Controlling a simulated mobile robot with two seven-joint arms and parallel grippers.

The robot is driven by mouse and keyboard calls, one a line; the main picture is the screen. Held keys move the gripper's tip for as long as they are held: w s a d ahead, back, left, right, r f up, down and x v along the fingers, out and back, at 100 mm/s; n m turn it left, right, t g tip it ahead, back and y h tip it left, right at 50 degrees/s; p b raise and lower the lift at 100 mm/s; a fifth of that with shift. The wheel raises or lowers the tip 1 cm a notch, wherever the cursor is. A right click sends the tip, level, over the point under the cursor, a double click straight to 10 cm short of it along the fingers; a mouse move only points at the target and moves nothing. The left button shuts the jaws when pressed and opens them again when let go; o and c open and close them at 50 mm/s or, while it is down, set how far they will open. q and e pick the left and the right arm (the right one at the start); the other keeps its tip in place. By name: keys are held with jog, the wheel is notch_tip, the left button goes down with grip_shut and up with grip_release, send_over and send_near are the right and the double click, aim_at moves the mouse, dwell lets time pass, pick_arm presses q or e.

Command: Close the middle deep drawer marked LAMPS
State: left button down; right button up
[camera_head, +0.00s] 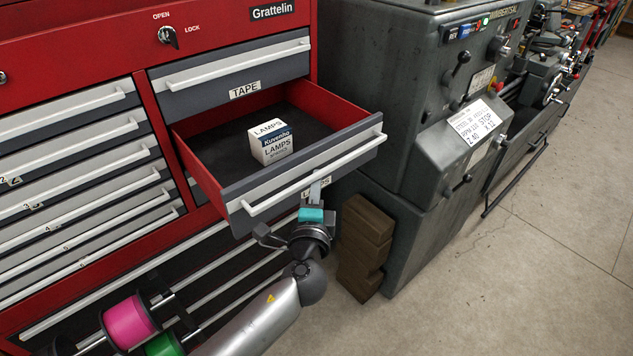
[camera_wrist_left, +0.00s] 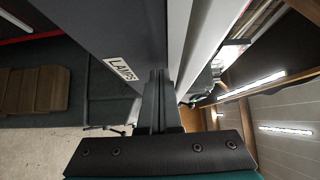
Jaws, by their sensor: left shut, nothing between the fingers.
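The LAMPS drawer (camera_head: 290,187) stands pulled well out of the red tool chest, below the TAPE drawer. Its grey front has a long pale handle bar, and a white LAMPS label shows below the bar, partly covered by my gripper. In the left wrist view the drawer front (camera_wrist_left: 105,30) and its label are close up. A white and blue box of lamps (camera_head: 270,142) stands inside the drawer. My left gripper (camera_head: 315,190) is shut and empty, its fingertips at the drawer front by the label. I cannot tell whether they touch. My right gripper is not in view.
The TAPE drawer (camera_head: 235,75) above is shut. Narrow drawers (camera_head: 80,175) at the left are shut. Pink (camera_head: 128,322) and green (camera_head: 165,345) spools sit low in front. A grey machine (camera_head: 415,100) and brown blocks (camera_head: 364,245) stand at right. The floor beyond is clear.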

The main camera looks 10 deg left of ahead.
aim_at(261, 147)
pick_arm(q)
jog(key=w+a+b, duration=0.1)
jog(key=w+a, duration=0.3)
jog(key=a, duration=0.1)
jog(key=w+a+b, duration=0.2)
jog(key=w+a, duration=0.1)
jog(key=a, duration=0.2)
jog(key=w+a+b, duration=0.1)
jog(key=w+a, duration=0.3)
jog(key=a, duration=0.1)
jog(key=shift+w+b, duration=0.3)
jog(key=w+a+b, duration=0.1)
jog(key=w+a, duration=0.1)
jog(key=w+a+b, duration=0.1)
jog(key=w+a, duration=0.1)
jog(key=a, duration=0.1)
jog(key=shift+w+a, duration=0.2)
jog(key=shift+a, duration=0.1)
jog(key=shift+w+a, duration=0.3)
jog(key=shift+a, duration=0.1)
jog(key=shift+a+r, duration=0.1)
jog(key=shift+r, duration=0.1)
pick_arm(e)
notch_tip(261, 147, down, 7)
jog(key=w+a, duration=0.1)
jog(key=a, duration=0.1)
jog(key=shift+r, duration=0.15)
